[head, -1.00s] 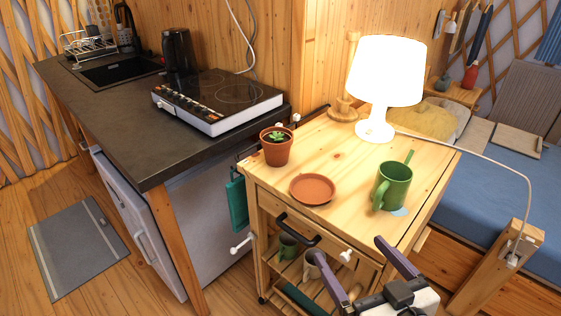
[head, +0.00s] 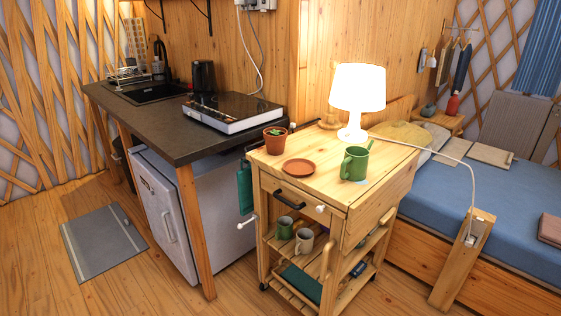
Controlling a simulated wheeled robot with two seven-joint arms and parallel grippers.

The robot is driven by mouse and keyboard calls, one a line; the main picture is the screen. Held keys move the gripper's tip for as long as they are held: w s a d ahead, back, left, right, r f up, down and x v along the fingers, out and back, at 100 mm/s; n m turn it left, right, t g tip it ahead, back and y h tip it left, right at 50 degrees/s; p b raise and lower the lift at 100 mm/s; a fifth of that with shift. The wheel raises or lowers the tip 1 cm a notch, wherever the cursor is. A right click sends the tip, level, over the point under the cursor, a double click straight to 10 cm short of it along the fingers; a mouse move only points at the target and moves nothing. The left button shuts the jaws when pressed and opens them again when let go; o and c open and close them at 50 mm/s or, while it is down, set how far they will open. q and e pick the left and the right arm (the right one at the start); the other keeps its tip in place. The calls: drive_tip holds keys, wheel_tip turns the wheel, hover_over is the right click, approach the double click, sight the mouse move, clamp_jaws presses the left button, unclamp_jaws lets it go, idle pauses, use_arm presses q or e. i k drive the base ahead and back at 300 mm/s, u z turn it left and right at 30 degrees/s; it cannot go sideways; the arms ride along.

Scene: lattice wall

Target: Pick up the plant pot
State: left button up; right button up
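The plant pot (head: 275,141) is a small terracotta pot with a green succulent. It stands upright at the left back edge of the wooden cart's top (head: 330,180). A terracotta saucer (head: 299,168) lies just in front and to the right of it, apart from it. Neither of my grippers shows in the head view now, so nothing is seen touching the pot.
A green mug (head: 354,163) and a lit white lamp (head: 357,92) share the cart top. The dark counter (head: 150,120) with a hob (head: 232,112) stands left. A bed (head: 460,210) is on the right. Open floor (head: 110,285) lies at front left.

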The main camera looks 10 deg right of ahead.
sight(275, 138)
drive_tip(key=u, duration=1.55)
drive_tip(key=i, duration=2.05)
drive_tip(key=z, duration=1.2)
drive_tip(key=i, duration=0.9)
drive_tip(key=z, duration=1.05)
